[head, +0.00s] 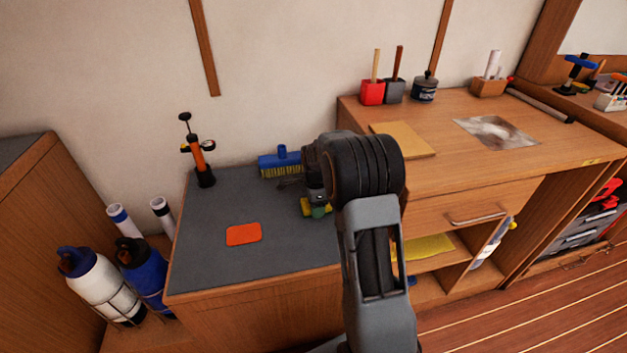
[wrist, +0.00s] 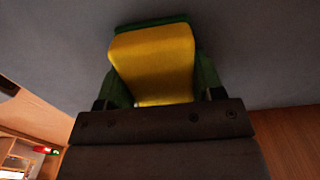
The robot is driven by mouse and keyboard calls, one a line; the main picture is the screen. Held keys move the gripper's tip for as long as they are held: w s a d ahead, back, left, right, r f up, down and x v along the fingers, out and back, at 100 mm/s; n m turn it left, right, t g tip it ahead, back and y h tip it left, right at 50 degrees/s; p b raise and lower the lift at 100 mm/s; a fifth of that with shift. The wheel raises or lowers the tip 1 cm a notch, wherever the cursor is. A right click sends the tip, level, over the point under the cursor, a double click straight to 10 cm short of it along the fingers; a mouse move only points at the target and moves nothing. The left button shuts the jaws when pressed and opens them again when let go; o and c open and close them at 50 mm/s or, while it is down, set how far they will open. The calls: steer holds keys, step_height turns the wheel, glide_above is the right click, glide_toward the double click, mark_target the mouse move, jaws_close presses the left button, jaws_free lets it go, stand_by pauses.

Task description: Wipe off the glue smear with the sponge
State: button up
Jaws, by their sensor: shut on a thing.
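My gripper (head: 316,196) is shut on the sponge (head: 308,208), a yellow block with a green layer, over the right part of the grey-topped low cabinet. In the wrist view the sponge (wrist: 155,62) sits between the fingers (wrist: 158,85), its yellow face towards the camera. I cannot tell whether it touches the grey top or is just above it. A whitish, mottled patch (head: 497,132), which looks like the glue smear, lies on the wooden worktop to the right, apart from my gripper. My arm hides part of the low cabinet and the worktop's left end.
An orange flat piece (head: 243,234), a blue brush (head: 281,164) and a hand pump (head: 199,155) are on the grey top (head: 215,270). A tan board (head: 403,139) lies left of the patch. Pots (head: 372,92), a jar (head: 424,88) and a wooden holder (head: 489,87) stand behind.

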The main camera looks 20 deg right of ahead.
steer(key=r+p, duration=0.1)
steer(key=r, duration=0.2)
steer(key=shift+s+r, duration=0.1)
steer(key=shift+s, duration=0.1)
steer(key=shift+r+p, duration=2.25)
steer(key=shift+r, duration=0.25)
